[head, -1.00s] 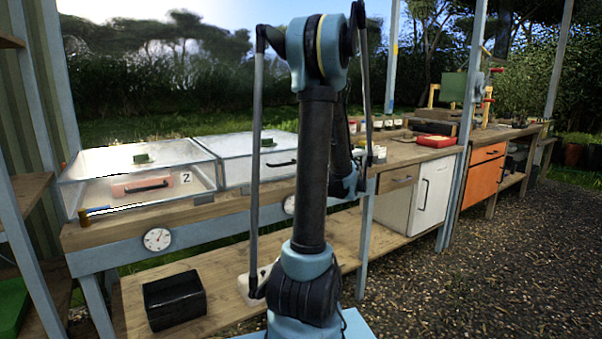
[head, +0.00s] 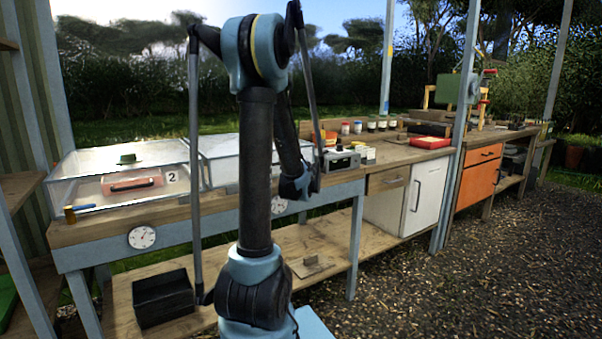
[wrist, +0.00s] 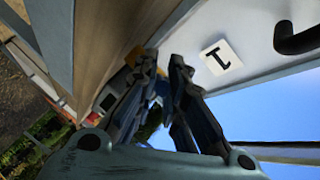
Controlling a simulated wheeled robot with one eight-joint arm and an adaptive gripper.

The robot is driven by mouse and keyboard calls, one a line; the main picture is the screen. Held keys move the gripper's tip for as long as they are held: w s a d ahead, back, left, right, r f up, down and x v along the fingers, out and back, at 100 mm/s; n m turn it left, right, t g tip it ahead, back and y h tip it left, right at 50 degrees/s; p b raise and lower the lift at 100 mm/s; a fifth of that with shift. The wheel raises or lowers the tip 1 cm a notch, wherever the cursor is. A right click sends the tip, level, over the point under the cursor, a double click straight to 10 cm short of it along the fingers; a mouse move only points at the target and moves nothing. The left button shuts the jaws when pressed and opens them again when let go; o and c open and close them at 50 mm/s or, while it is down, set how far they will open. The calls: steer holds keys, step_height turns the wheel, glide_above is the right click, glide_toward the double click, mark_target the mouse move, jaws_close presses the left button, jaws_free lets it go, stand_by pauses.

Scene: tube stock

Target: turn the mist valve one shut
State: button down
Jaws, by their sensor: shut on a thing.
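My gripper (wrist: 163,60) is closed beside the white front with the tag "1" (wrist: 216,57) in the wrist view. A small yellow-brass piece, seemingly part of mist valve one (wrist: 134,57), shows at the fingertips. The fingers cover most of it, so its handle angle cannot be told. In the head view my arm hides the gripper and this valve. The clear-lidded case with the tag "1" stands partly behind my arm (head: 222,147). A similar valve with a blue handle and brass end (head: 70,213) lies by case "2" (head: 112,158), apart from my gripper.
A black handle (wrist: 298,38) sticks out near the tag in the wrist view. Round dials (head: 142,237) are on the bench front. A black box (head: 163,298) stands on the lower shelf. Jars and a red tray (head: 430,142) are on the bench to the right. The gravel at right is clear.

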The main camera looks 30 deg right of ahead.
steer(key=shift+a, duration=0.2)
steer(key=c, duration=1.9)
jaws_free()
steer(key=shift+w+f, duration=0.1)
steer(key=shift+d, duration=0.1)
steer(key=shift+s+a+r, duration=0.2)
steer(key=shift+s+a, duration=0.1)
steer(key=shift+s, duration=0.25)
steer(key=shift+v, duration=5.3)
steer(key=shift+a, duration=0.1)
